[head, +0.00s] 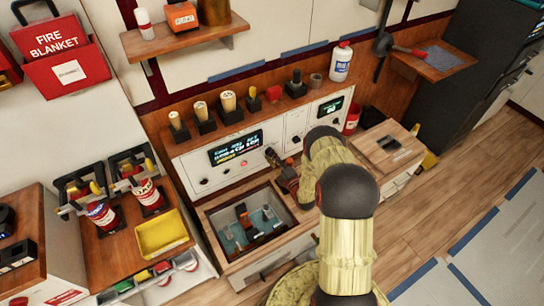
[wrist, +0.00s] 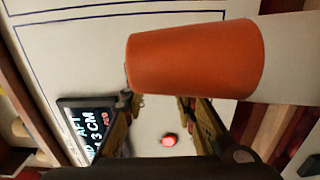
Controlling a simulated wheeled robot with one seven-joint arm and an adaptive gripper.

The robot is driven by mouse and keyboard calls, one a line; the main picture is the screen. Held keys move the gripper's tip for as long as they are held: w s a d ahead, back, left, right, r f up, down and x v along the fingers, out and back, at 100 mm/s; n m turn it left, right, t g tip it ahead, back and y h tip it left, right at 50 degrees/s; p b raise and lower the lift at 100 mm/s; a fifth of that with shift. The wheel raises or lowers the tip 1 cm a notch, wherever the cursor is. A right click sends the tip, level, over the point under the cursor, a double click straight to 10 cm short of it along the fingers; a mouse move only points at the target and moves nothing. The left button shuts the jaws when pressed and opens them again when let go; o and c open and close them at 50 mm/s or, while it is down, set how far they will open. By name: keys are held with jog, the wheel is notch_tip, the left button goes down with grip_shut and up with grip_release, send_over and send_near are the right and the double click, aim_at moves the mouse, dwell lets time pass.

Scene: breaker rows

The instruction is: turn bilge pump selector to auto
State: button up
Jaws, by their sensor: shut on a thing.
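My gripper (head: 277,160) is at the white control panel (head: 211,182), just right of its left display, partly covered by my arm. In the wrist view my gripper (wrist: 158,104) has its two fingers close against the lower edge of a large orange rounded piece (wrist: 195,58). The fingers are shut on it, with the panel face behind. The piece hides part of the panel. I cannot read a label naming the bilge pump selector or its auto mark. The lit display (head: 235,148) also shows in the wrist view (wrist: 90,122), beside a red button (wrist: 168,140).
An open tray of tools (head: 250,225) lies below the panel. Several knobs on black blocks stand on the ledge above, with a white bottle (head: 341,62) to their right. A second small display (head: 331,107) is at the panel's right. A yellow tray (head: 162,234) sits at left.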

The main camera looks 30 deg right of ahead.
jog(key=o, duration=1.2)
jog(key=shift+c, duration=0.2)
jog(key=shift+s, duration=0.1)
jog(key=s, duration=1.1)
jog(key=shift+s+d, duration=0.15)
jog(key=shift+s, duration=0.25)
